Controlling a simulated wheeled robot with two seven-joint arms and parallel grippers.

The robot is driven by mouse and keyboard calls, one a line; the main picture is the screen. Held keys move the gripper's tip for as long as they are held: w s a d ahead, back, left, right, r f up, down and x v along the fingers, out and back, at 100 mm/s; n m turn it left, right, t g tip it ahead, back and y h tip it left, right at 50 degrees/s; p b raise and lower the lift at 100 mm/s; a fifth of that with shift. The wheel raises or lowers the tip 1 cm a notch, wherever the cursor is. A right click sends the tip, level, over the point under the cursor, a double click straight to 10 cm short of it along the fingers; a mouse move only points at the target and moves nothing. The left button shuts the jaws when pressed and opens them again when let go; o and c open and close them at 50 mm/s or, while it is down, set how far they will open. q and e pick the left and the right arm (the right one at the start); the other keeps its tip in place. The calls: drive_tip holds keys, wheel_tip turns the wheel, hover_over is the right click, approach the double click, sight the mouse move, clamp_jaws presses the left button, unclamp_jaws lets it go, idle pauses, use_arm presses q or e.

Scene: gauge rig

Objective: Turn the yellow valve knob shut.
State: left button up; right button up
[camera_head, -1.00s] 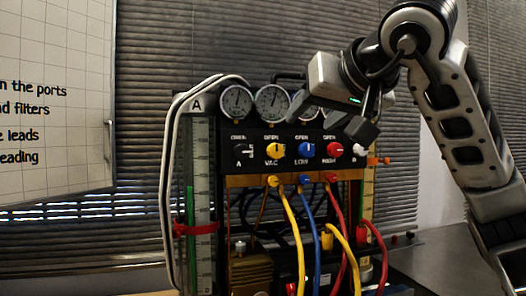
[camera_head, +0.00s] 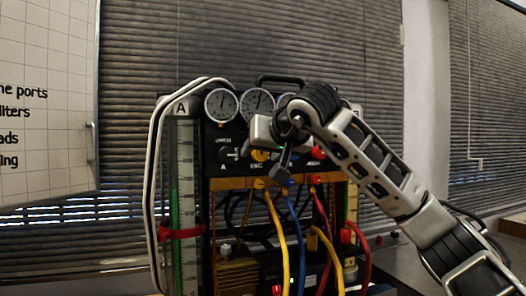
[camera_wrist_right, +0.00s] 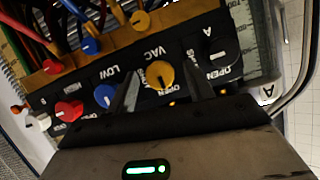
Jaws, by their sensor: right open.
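The yellow valve knob (camera_wrist_right: 160,73), marked VAC, sits on the black panel of the gauge rig. In the head view the knob (camera_head: 260,155) is partly covered by my right gripper (camera_head: 262,132). In the wrist view my right gripper (camera_wrist_right: 162,80) is open, with one finger on each side of the yellow knob. I cannot tell whether either finger touches it or how far they reach past its face. An OPEN label stands beside the knob; its pointer is too small to read surely. My left gripper is not in view.
The blue LOW knob (camera_wrist_right: 105,95) is close beside one finger, with the red HIGH knob (camera_wrist_right: 68,110) beyond it. A black knob (camera_wrist_right: 218,50) is on the other side. Round gauges (camera_head: 221,104) stand above, and yellow, blue and red hoses (camera_head: 280,235) hang below.

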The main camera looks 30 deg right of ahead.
drive_tip(key=shift+w, duration=0.1)
drive_tip(key=c, duration=1)
drive_tip(key=shift+o, duration=0.2)
